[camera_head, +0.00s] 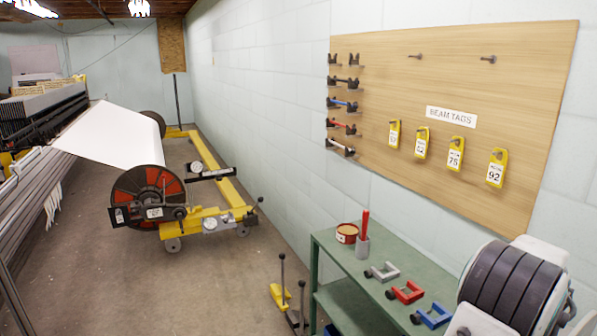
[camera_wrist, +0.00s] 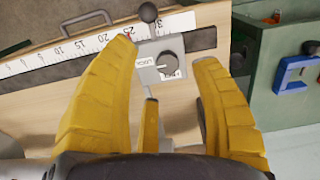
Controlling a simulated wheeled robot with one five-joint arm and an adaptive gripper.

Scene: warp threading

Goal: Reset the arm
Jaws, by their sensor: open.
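Beyond the gap is a grey block with a round lock knob (camera_wrist: 167,66), beside a white scale (camera_wrist: 80,52) numbered up to 30. I cannot tell whether the fingers touch the block. The gripper does not show in the head view.
The blue clamp (camera_wrist: 297,73) shows in the wrist view. A pegboard (camera_head: 380,60) with yellow tags hangs on the wall. A yellow-framed beam stand (camera_head: 235,195) stands at left; open floor lies before it.

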